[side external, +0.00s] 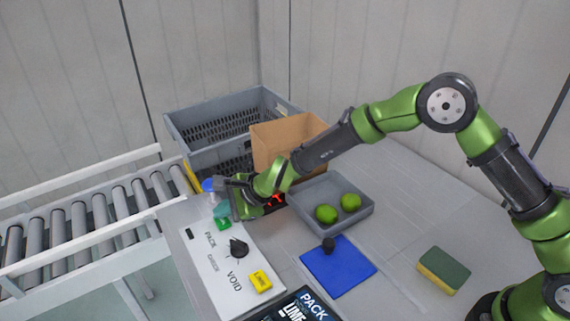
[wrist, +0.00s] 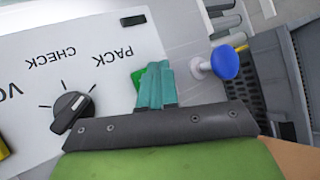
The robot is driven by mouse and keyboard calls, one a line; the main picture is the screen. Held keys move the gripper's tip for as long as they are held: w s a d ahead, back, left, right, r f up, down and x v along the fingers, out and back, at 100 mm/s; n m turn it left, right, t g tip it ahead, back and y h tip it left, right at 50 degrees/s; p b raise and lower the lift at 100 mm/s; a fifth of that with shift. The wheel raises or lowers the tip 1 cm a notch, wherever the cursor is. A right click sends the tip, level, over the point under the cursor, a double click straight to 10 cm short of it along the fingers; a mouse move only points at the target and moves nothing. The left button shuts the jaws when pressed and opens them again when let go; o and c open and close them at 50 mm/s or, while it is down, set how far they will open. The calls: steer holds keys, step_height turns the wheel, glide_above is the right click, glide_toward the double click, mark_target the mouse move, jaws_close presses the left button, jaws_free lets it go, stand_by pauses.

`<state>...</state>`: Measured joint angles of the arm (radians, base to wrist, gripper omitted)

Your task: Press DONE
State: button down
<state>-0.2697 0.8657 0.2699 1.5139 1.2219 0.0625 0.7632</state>
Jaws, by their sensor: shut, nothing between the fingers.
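A white control panel (side external: 215,262) carries a green button (side external: 222,224), whose lettering I cannot read. In the wrist view the green button (wrist: 138,77) is partly covered by the teal fingers of my gripper (wrist: 155,66). My gripper is shut and empty, with its fingertips over or beside the button; I cannot tell whether they touch it. In the side view my gripper (side external: 221,210) is at the panel's far end, just behind the button.
The panel also has a black dial (side external: 238,248) and a yellow button (side external: 261,281). A blue knob on a white stem (wrist: 225,62) stands close to my fingers. A cardboard box (side external: 287,140), a grey tray (side external: 345,222) with two limes and a blue mat (side external: 340,270) are nearby.

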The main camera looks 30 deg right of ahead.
mark_target(225, 221)
steer(key=shift+f, duration=0.6)
stand_by(0.7)
steer(key=shift+r, duration=1)
steer(key=shift+r, duration=2.5)
